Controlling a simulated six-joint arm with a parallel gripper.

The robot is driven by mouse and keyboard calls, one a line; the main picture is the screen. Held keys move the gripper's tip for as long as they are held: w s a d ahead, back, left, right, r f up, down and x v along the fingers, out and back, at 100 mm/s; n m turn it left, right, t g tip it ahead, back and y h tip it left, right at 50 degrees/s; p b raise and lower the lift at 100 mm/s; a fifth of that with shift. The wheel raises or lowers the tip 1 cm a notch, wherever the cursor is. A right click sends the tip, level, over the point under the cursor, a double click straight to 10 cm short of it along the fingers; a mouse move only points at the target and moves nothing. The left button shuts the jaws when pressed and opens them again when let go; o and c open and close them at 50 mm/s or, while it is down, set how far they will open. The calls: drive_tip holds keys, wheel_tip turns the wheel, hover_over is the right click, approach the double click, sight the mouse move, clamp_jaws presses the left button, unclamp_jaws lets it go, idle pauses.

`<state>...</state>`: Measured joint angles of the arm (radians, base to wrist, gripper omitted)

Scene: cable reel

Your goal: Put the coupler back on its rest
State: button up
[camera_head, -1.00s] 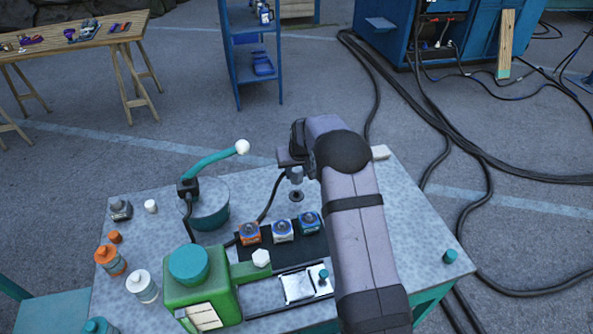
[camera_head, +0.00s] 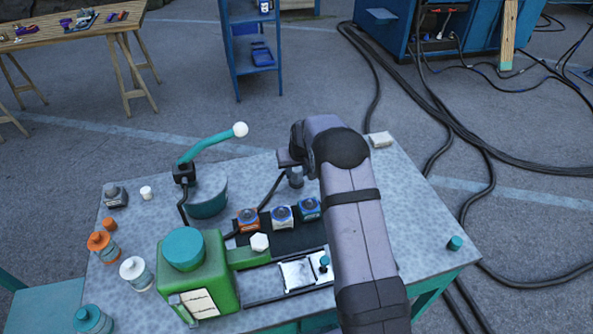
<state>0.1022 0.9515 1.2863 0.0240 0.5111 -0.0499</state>
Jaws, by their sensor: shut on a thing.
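The coupler (camera_head: 296,178) is a small grey cylinder, upright at the rear middle of the bench, with a black cable running from its left side. My gripper (camera_head: 291,163) is just above it and shut on it; the wrist hides most of the jaws. The rest, a dark ring on the bench top, is now hidden beneath the coupler. The coupler's lower end is at or very near the bench surface; I cannot tell whether it is fully seated.
In front are several coloured knob boxes (camera_head: 282,217) and a green machine (camera_head: 203,265). Bottles line the left edge. The bench's right side (camera_head: 415,205) is mostly clear.

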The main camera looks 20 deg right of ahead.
drive_tip(key=shift+f, duration=0.1)
idle(0.7)
drive_tip(key=o, duration=1.2)
drive_tip(key=shift+b+v, duration=1.4)
drive_tip(key=shift+v, duration=2.1)
drive_tip(key=shift+s, duration=0.1)
